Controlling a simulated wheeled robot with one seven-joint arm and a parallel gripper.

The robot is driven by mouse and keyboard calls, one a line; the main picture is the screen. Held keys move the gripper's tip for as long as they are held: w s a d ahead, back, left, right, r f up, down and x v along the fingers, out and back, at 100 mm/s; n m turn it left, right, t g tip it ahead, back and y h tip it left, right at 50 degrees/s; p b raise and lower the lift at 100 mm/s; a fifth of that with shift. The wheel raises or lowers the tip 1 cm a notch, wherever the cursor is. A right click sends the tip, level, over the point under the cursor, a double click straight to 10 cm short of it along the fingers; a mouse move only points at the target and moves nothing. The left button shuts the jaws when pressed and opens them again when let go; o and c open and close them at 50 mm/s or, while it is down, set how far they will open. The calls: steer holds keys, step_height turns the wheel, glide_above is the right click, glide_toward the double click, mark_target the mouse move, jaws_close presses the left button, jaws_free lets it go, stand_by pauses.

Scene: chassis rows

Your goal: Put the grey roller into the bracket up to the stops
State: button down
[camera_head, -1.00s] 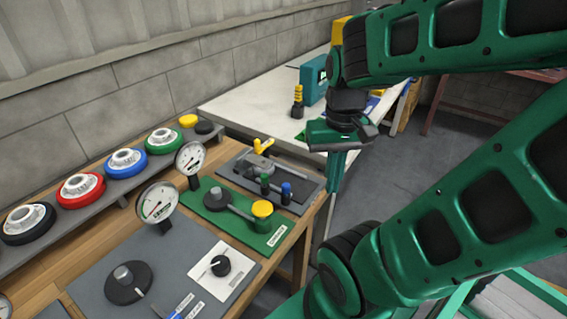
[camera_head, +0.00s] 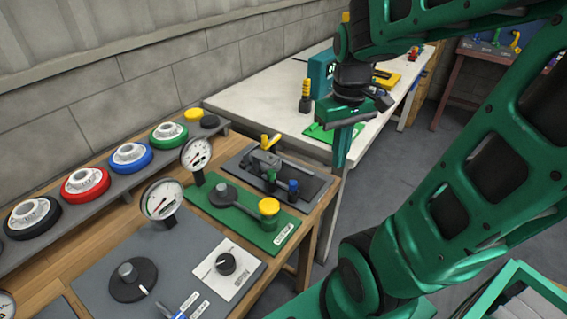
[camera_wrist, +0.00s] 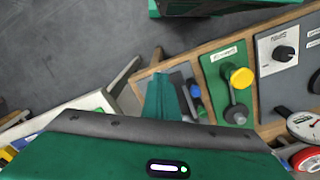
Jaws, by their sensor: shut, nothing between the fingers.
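My gripper (camera_head: 342,163) points down beside the front corner of the white table and right of the wooden bench's far end. Its fingers are shut with nothing between them; they also show in the wrist view (camera_wrist: 160,98). I cannot clearly make out a grey roller or its bracket in either view. A dark plate (camera_head: 312,188) on the bench carries a grey clamp-like block (camera_head: 263,161) with a yellow handle, and green and blue knobs. It lies left of my gripper, apart from it. My arm covers part of the white table.
A green plate (camera_head: 250,228) with a yellow-capped post (camera_head: 269,212) lies in front of the dark plate. Dial gauges (camera_head: 163,199) stand on the bench. Coloured wheels (camera_head: 128,157) line its rear rack. The white table (camera_head: 245,99) holds a teal box (camera_head: 320,72). Floor (camera_head: 390,180) is clear between.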

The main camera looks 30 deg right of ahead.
mark_target(285, 172)
steer(key=w+a+f+n, duration=0.25)
steer(key=w+n, duration=0.45)
steer(key=w, duration=0.6)
step_height(285, 172, down, 10)
steer(key=shift+d+r, duration=0.1)
steer(key=w, duration=0.1)
steer(key=w+a, duration=0.1)
steer(key=w, duration=0.1)
steer(key=shift+a+f, duration=0.2)
steer(key=shift+f, duration=0.05)
steer(key=shift+w+a, duration=0.25)
steer(key=shift+w, duration=0.15)
